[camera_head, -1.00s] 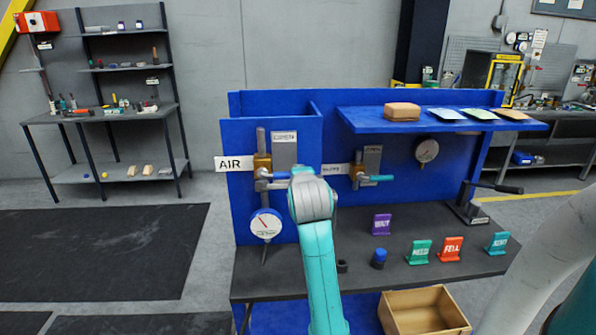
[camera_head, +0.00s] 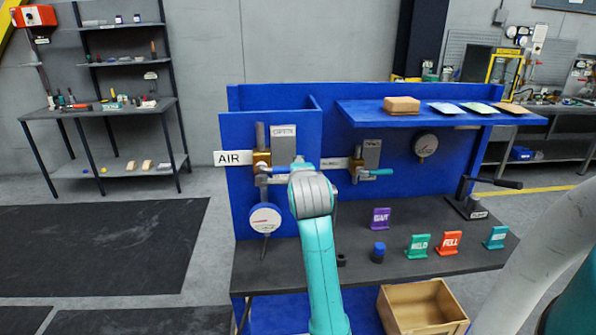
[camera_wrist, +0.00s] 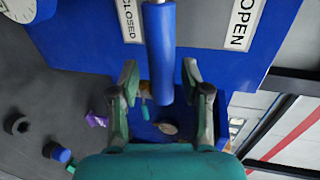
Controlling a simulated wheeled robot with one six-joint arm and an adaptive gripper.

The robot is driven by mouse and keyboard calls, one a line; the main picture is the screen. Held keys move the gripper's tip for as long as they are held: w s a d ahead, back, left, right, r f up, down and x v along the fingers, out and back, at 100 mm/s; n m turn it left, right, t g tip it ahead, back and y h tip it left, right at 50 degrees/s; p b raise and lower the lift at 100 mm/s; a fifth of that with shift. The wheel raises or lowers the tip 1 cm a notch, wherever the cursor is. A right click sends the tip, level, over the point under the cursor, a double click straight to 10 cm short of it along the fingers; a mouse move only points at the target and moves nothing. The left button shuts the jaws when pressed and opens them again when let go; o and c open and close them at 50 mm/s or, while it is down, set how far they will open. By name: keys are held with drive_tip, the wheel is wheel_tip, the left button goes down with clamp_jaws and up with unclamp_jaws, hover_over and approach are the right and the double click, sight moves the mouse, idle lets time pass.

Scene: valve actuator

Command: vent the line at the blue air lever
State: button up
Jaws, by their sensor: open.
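The blue air lever (camera_wrist: 160,55) shows in the wrist view as a blue sleeve on a metal stem. Its lower end lies in the gap between the two fingers of my gripper (camera_wrist: 160,82). The fingers are apart, one on each side, with visible space to the sleeve; I cannot tell the depth. A CLOSED label (camera_wrist: 130,18) is left of the lever and an OPEN label (camera_wrist: 243,22) is to its right. In the head view the brass air valve (camera_head: 262,161) is beside the AIR sign (camera_head: 233,158), above a round gauge (camera_head: 265,218). My arm hides the gripper and most of the lever there.
A second valve with a teal lever (camera_head: 377,172) is to the right, under a shelf (camera_head: 445,115). The bench (camera_head: 300,262) carries a blue-capped piece (camera_head: 378,252) and several coloured tags, including a purple one (camera_head: 381,218). An open box (camera_head: 424,308) stands in front.

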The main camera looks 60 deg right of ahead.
drive_tip(key=v, duration=0.7)
drive_tip(key=shift+s+a, duration=0.15)
drive_tip(key=shift+a, duration=0.05)
idle(0.3)
drive_tip(key=w+a+f+n+t+y, duration=0.1)
drive_tip(key=a+f+n, duration=0.35)
drive_tip(key=f, duration=0.25)
drive_tip(key=a+f+n+t+y, duration=0.1)
drive_tip(key=a+f+n+y, duration=0.1)
drive_tip(key=a+f+n, duration=0.35)
drive_tip(key=s+a+f+n+t+y, duration=0.1)
drive_tip(key=s+a+f+n+y, duration=0.15)
drive_tip(key=a+f, duration=0.4)
drive_tip(key=s+a+f+n+t+y, duration=0.1)
drive_tip(key=s+a+f+n, duration=0.25)
drive_tip(key=a+f, duration=0.3)
drive_tip(key=s+a+f+n+y, duration=0.1)
drive_tip(key=s+a+n, duration=0.3)
drive_tip(key=s, duration=0.4)
drive_tip(key=s+a+f+n+t+y, duration=0.1)
drive_tip(key=s+a+n, duration=0.3)
drive_tip(key=s, duration=0.5)
drive_tip(key=s+a+f+n+y, duration=0.1)
drive_tip(key=s+a+n+y, duration=0.2)
drive_tip(key=s, duration=0.5)
drive_tip(key=a+n, duration=0.1)
drive_tip(key=a, duration=0.1)
drive_tip(key=shift+s+a+f+n+t, duration=0.2)
drive_tip(key=shift+s+a+n+t, duration=0.1)
drive_tip(key=shift+a, duration=0.1)
